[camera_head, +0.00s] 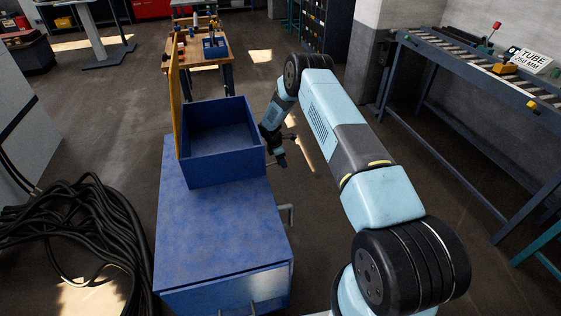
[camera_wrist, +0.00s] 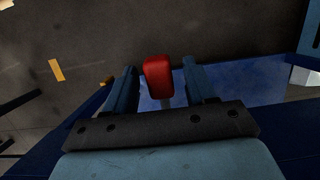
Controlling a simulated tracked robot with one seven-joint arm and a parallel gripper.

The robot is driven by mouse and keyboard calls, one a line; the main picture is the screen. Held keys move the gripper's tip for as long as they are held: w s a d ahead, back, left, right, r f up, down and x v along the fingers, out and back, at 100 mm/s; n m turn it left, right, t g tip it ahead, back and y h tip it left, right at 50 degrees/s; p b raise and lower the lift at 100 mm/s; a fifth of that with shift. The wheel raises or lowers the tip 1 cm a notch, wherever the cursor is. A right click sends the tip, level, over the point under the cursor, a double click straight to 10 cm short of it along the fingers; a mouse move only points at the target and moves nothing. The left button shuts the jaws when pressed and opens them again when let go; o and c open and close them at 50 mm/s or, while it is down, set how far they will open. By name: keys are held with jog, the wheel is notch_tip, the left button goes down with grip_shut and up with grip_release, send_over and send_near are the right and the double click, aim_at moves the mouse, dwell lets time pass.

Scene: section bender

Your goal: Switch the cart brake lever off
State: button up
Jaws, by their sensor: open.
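The brake lever's red knob (camera_wrist: 158,76) shows in the wrist view, on a short grey stem. My gripper (camera_wrist: 161,70) is open, with one dark blue finger on each side of the knob. The right finger has a narrow gap to it; I cannot tell whether either finger touches. In the head view, my gripper (camera_head: 279,150) is low beside the right side of the blue cart (camera_head: 215,235). The lever is not clearly seen there. The lever's base is hidden behind my gripper in the wrist view.
An open blue box (camera_head: 222,172) stands on the cart, with a yellow panel (camera_head: 174,95) upright at its left. A wooden workbench (camera_head: 203,50) is behind. Black cables (camera_head: 85,235) lie at left. A roller conveyor (camera_head: 470,62) stands at right. Floor between cart and conveyor is clear.

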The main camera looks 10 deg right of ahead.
jog(key=v, duration=1.1)
jog(key=shift+r, duration=0.2)
